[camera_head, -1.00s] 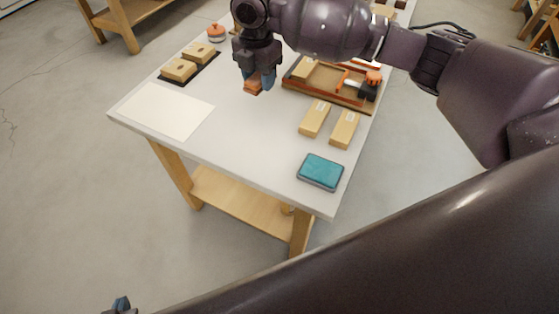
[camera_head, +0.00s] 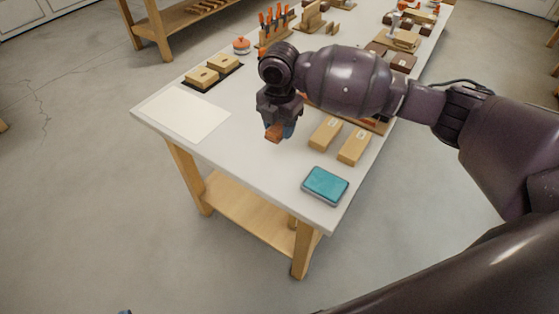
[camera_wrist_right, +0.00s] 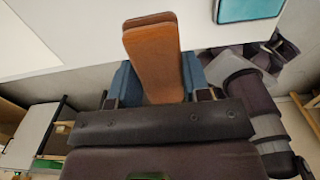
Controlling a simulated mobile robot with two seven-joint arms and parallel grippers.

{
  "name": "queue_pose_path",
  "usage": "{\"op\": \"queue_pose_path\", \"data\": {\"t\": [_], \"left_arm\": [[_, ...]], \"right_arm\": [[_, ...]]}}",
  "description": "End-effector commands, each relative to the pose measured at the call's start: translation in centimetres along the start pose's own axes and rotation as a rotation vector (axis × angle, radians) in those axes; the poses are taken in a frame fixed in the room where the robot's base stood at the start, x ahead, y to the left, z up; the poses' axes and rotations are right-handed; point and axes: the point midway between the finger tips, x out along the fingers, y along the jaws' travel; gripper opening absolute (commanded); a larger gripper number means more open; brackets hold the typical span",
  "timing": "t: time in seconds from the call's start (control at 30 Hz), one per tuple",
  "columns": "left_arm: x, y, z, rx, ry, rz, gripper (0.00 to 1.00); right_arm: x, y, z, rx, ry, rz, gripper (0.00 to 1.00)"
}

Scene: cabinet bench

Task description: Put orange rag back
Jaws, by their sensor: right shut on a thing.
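My right gripper (camera_head: 281,130) is shut on the orange rag (camera_head: 273,133) and holds it over the middle of the white bench top. In the right wrist view the rag (camera_wrist_right: 155,55) shows as a flat brown-orange strip between the blue fingers, reaching out past the fingertips. The head view does not show clearly whether the rag touches the bench. My left gripper is almost wholly out of the head view; only a small blue tip (camera_head: 124,312) shows at the bottom edge.
Two wooden blocks (camera_head: 325,133) and a teal pad (camera_head: 325,184) lie right of the gripper. A white sheet (camera_head: 180,114) lies at the left, with two blocks on a black mat (camera_head: 211,76) behind it. A tool rack (camera_head: 273,30) stands farther back. The bench front between sheet and pad is clear.

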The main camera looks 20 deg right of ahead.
Motion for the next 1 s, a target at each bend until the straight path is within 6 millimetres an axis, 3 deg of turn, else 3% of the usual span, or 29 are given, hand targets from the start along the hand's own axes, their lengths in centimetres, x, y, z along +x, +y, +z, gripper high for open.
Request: {"op": "queue_pose_path", "data": {"t": [0.1, 0.3, 0.57, 0.9, 1.0], "left_arm": [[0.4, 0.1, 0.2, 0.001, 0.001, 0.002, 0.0], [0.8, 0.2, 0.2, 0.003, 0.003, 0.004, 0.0], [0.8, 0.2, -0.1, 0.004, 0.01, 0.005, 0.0], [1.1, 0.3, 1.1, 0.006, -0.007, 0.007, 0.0], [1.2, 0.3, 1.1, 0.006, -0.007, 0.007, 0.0]], "right_arm": [[3.0, -0.1, 0.0, 0.0, 0.003, -0.003, 0.21], [6.4, -0.1, 0.0, 0.001, 0.002, -0.003, 0.21], [7.7, 0.0, 0.0, -0.001, -0.001, 0.0, 0.21], [12.7, -0.1, 0.0, 0.001, 0.002, -0.004, 0.21], [13.1, -0.1, 0.0, 0.0, 0.0, -0.002, 0.21]]}}
